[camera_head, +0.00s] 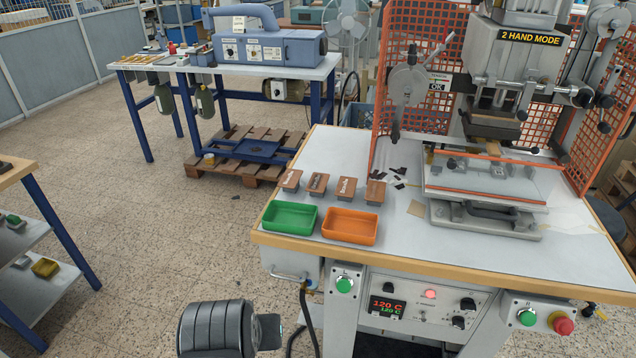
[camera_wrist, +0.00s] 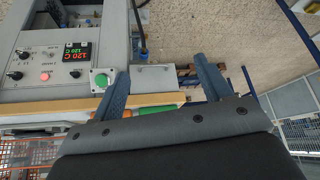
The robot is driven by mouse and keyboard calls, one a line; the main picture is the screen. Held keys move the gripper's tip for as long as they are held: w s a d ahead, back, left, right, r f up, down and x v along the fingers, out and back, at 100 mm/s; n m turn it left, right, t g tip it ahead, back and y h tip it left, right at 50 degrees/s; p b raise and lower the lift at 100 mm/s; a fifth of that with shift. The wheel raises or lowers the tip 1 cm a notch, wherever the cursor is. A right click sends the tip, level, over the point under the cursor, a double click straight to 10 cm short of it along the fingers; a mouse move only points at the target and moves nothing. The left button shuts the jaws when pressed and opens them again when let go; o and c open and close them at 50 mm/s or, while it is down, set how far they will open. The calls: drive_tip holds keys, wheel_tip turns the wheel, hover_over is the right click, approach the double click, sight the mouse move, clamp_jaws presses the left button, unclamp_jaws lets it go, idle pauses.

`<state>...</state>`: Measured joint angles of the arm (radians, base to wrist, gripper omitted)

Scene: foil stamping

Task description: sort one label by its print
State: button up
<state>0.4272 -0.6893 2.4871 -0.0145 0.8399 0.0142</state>
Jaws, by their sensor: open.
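Several brown labels stand in a row on the press table in the head view: the leftmost label (camera_head: 290,180), the second label (camera_head: 317,184), the third label (camera_head: 347,188) and the rightmost label (camera_head: 375,193). Dark print shows on some, too small to read; the rightmost looks plain. A green tray (camera_head: 290,218) and an orange tray (camera_head: 350,227) sit in front of them and look empty. My gripper (camera_wrist: 161,66) shows in the wrist view, open with nothing between its fingers. It is apart from the labels, off the table's front edge. Slivers of green and orange show behind the fingers.
The stamping press (camera_head: 490,150) with an orange mesh guard (camera_head: 415,45) fills the table's right. Dark scraps (camera_head: 400,172) lie beside the labels. A control panel (camera_head: 415,305) with green buttons is on the front. A blue-legged bench (camera_head: 260,75) stands behind left.

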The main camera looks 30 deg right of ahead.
drive_tip(key=w+d+r+m+g+y, duration=0.2)
drive_tip(key=w+d+r+m+g, duration=0.15)
drive_tip(key=w+d+r, duration=1.75)
drive_tip(key=g, duration=0.2)
hover_over(315, 188)
drive_tip(key=shift+m+y, duration=0.25)
drive_tip(key=shift+y, duration=0.05)
drive_tip(key=f, duration=0.9)
drive_tip(key=s+f, duration=0.1)
drive_tip(key=f, duration=0.3)
drive_tip(key=shift+d+f, duration=0.1)
drive_tip(key=shift+f, duration=0.3)
drive_tip(key=f, duration=0.2)
drive_tip(key=w+f, duration=0.1)
drive_tip(key=f, duration=0.1)
drive_tip(key=shift+f, duration=0.6)
drive_tip(key=shift+f, duration=0.25)
